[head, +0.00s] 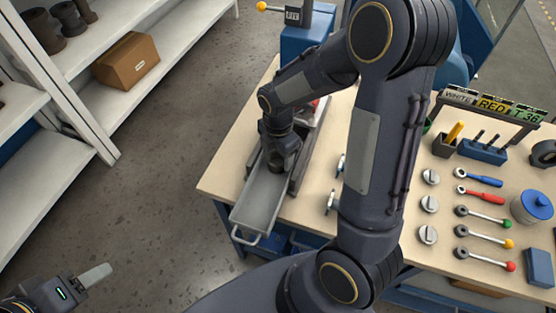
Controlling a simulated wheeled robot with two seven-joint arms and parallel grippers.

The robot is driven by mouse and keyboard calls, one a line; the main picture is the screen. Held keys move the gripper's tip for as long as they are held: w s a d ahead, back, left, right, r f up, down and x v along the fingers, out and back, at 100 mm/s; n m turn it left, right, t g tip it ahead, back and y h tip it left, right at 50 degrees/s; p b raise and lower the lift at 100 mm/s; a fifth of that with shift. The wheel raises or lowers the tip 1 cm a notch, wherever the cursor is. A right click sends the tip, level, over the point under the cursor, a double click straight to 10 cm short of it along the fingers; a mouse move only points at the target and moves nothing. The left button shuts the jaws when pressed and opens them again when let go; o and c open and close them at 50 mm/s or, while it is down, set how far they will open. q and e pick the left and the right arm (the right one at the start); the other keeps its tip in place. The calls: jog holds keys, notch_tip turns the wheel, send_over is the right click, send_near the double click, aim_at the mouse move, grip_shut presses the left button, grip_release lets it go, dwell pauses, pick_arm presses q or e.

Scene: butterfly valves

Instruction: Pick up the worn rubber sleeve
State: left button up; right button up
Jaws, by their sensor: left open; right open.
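I cannot make out the worn rubber sleeve in the head view; my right arm covers much of the bench's left part. My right gripper (283,162) points down over the back part of a long grey metal tray (261,203) at the bench's left side. It is open, but its fingertips and whatever lies directly under them are hidden. My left gripper (90,279) is at the bottom left, away from the bench, over the floor. It is open, with one pale finger showing.
A shelf with a cardboard box (127,62) stands left. The floor between is clear.

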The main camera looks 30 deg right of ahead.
jog(key=shift+f, duration=0.4)
jog(key=shift+c, duration=0.5)
jog(key=c, duration=0.7)
jog(key=shift+o, duration=0.2)
jog(key=shift+r, duration=0.1)
